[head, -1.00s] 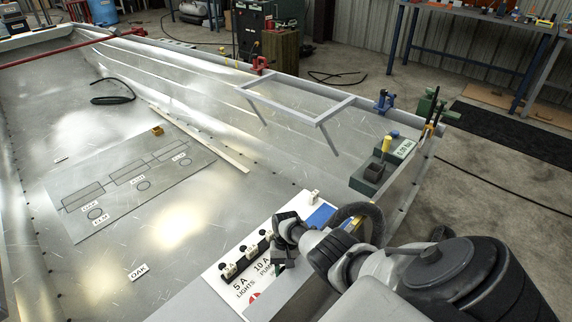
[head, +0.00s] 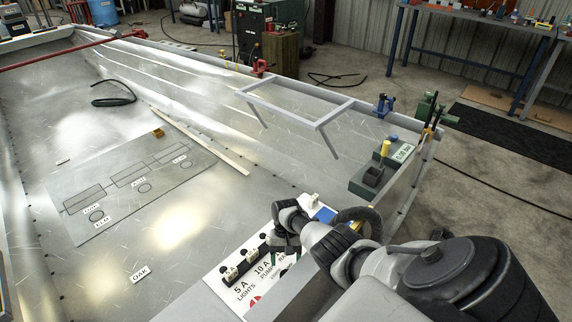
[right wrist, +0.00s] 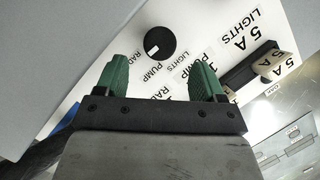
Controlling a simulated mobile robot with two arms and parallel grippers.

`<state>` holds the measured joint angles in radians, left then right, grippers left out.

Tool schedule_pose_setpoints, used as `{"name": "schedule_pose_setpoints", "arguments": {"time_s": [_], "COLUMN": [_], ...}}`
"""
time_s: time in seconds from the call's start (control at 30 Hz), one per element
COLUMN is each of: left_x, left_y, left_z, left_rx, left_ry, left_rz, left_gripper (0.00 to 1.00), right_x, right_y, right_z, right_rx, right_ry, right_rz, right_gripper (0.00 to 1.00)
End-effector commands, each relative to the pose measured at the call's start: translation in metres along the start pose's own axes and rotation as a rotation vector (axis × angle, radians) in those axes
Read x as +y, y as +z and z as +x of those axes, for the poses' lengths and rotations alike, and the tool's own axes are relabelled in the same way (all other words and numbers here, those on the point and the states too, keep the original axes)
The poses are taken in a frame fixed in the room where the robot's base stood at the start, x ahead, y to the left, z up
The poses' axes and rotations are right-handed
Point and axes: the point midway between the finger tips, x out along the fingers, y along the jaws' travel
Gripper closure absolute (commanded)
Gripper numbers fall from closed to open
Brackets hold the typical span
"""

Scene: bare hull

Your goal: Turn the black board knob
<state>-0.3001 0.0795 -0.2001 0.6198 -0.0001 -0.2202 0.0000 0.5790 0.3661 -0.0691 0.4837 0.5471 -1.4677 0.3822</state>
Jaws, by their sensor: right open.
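The black board knob (right wrist: 159,44) is round with a white pointer mark and sits on the white board (right wrist: 108,78) in the right wrist view. My right gripper (right wrist: 161,78) is open, its two green fingers apart and empty. In that picture the knob lies beyond the fingertips, between their lines, with a visible gap. In the head view my right gripper (head: 285,246) is over the right part of the white board (head: 214,279), and I cannot make out the knob there. My left gripper is not in view.
Black fuse holders with cream fuses (head: 231,273) stand on the board, left of my gripper. A dark green box (head: 362,190) sits farther back on the right. A grey frame (head: 290,111) stands beyond. The hull floor to the left is mostly clear.

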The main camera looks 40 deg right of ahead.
Motion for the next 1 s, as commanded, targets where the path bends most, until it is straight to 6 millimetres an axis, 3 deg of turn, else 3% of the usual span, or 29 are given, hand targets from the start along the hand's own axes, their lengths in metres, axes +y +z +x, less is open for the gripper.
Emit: {"name": "schedule_pose_setpoints", "arguments": {"time_s": [0.1, 0.3, 1.0], "left_x": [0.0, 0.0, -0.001], "left_y": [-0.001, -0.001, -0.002], "left_z": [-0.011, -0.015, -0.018], "left_rx": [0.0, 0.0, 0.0], "left_ry": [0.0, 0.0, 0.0], "left_rz": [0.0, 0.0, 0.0], "left_gripper": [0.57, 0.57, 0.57], "right_x": [0.0, 0.0, 0.0], "right_y": [0.001, 0.0, 0.001], "right_z": [-0.027, -0.048, -0.054], "right_rx": [0.003, 0.001, 0.001], "right_ry": [0.0, 0.001, 0.0], "right_rz": [0.0, -0.001, -0.001], "right_gripper": [0.31, 0.31, 0.31]}}
